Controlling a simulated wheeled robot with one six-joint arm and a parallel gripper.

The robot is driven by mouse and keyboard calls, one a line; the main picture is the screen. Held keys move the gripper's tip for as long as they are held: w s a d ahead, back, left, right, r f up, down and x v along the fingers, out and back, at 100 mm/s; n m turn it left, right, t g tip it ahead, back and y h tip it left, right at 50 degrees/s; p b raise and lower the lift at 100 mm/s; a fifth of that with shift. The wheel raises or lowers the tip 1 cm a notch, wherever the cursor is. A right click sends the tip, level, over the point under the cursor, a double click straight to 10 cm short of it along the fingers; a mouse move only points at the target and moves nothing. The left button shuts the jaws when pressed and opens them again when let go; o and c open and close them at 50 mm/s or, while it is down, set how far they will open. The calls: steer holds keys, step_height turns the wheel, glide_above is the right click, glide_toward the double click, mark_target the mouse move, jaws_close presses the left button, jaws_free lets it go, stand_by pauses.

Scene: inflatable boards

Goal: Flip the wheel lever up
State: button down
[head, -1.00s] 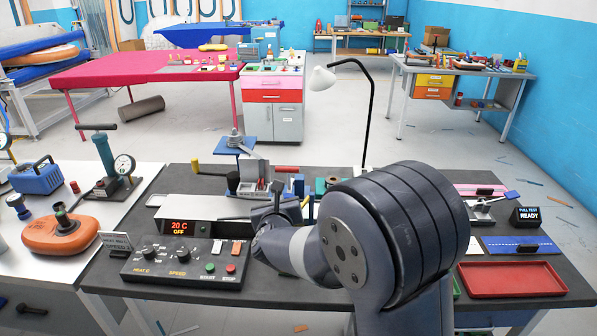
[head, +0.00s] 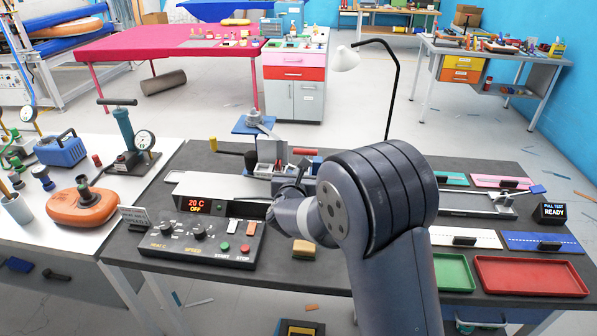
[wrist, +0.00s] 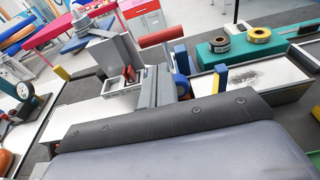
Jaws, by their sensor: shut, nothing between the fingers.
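The welding machine (head: 222,190) stands on the dark bench, with a display reading 20 C OFF. A red-handled lever (head: 305,152) sticks out to the right at its top, and a yellow-tipped lever (head: 213,144) sticks out to the left. I cannot tell which is the wheel lever. The red handle also shows in the wrist view (wrist: 160,36), roughly level. My gripper (head: 289,193) is shut and empty, low in front of the machine's right part. It is below the red handle and apart from it in the picture. My arm partly hides the gripper and the machine's right side.
A control panel (head: 202,239) with knobs and buttons sits in front of the machine. A yellow block (head: 303,249) lies near the bench edge. A green tray (head: 453,272) and a red tray (head: 530,276) are at the right. A lamp (head: 346,59) rises behind the machine.

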steer(key=w+f+p, duration=0.1)
steer(key=w+p, duration=0.1)
steer(key=w, duration=0.4)
steer(key=shift+w+d+f, duration=0.15)
steer(key=shift+w+f, duration=0.05)
steer(key=shift+w, duration=0.15)
steer(key=shift+d+r, duration=0.1)
steer(key=shift+r, duration=0.05)
